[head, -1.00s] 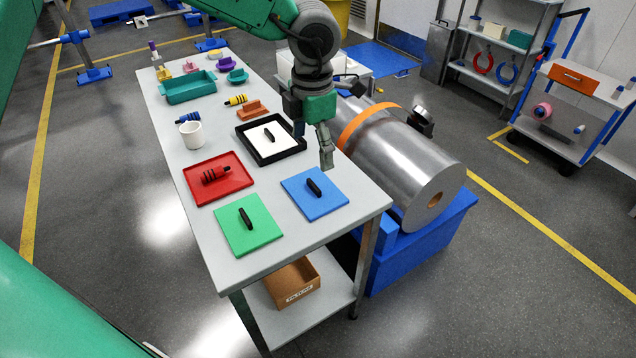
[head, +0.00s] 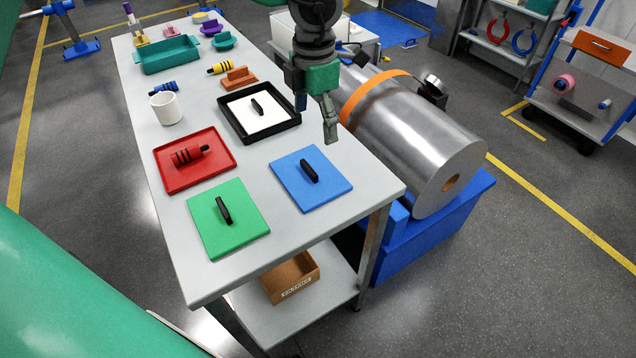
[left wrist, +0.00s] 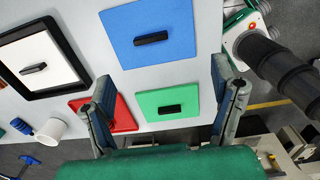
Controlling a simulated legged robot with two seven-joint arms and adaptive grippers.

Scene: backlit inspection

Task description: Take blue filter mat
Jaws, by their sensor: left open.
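The blue filter mat (head: 290,176) lies flat near the right front edge of the table, with a black bar handle (head: 310,171) on top. My left gripper (head: 316,118) points down just behind the mat, open and empty, its fingers apart from the handle. In the left wrist view the blue mat (left wrist: 180,20) and its handle (left wrist: 150,38) lie ahead of the open left gripper (left wrist: 163,78). My right gripper is not in view.
A green mat (head: 245,230), a red tray (head: 215,141) and a black-framed white mat (head: 270,125) lie near the blue mat. A white mug (head: 165,109) stands at the left. A metal cylinder (head: 420,140) lies on a blue stand beside the table.

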